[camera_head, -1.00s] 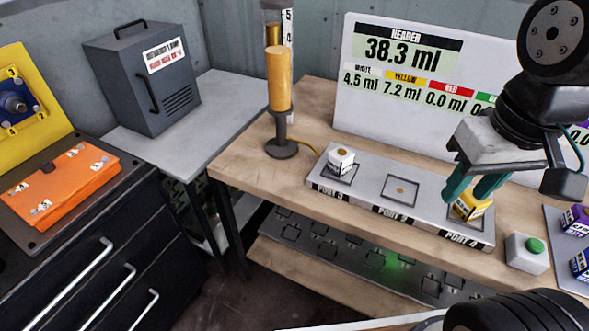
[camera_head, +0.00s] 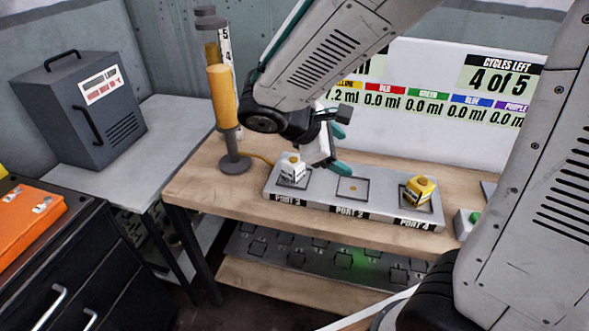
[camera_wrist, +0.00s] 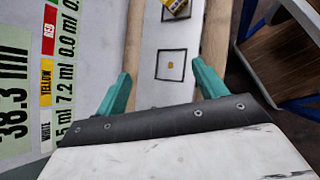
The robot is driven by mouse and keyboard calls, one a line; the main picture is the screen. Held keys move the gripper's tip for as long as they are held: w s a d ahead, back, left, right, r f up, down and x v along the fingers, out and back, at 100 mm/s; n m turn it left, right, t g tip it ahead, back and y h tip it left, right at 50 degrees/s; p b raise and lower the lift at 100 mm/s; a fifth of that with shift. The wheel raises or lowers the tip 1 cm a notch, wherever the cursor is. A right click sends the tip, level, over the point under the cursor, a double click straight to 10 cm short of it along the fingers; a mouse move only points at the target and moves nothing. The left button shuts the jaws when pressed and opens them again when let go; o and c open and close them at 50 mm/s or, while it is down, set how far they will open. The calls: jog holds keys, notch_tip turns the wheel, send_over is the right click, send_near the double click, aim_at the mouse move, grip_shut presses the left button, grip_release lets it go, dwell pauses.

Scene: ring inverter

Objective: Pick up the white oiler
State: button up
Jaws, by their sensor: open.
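The white oiler (camera_head: 292,172) is a small white block with a tan top. It stands on the left port pad of the grey port strip (camera_head: 380,210) on the wooden bench. My gripper (camera_head: 337,165) is open and empty, just right of the white oiler and above the strip near the middle pad; the arm partly hides it. In the wrist view my gripper (camera_wrist: 162,75) has its teal fingers wide apart, with the empty middle pad (camera_wrist: 171,66) between and beyond them. The white oiler is not visible there.
A yellow oiler (camera_head: 420,189) stands on the right pad; it also shows in the wrist view (camera_wrist: 176,7). A lamp-like post with an orange cylinder (camera_head: 222,95) stands left of the strip. A readout board (camera_head: 420,70) rises behind. A green button box (camera_head: 467,222) is at right.

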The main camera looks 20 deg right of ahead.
aim_at(297, 167)
jog(key=w+a+f+n+t, duration=0.2)
jog(key=w+a+f+n, duration=0.1)
jog(key=w+a+f+n+t+h, duration=0.1)
jog(key=w+a+f+n+t, duration=0.1)
jog(key=w+a+f+n, duration=0.1)
jog(key=w+a+f+n+t, duration=0.2)
jog(key=w+a+f+n, duration=0.2)
jog(key=shift+n+h, duration=0.4)
jog(key=shift+f, duration=0.45)
jog(key=shift+n, duration=0.3)
jog(key=x, duration=0.8)
jog(key=shift+w+d+f, duration=0.1)
jog(key=shift+d+f, duration=0.05)
jog(key=shift+d, duration=0.05)
jog(key=c, duration=1.1)
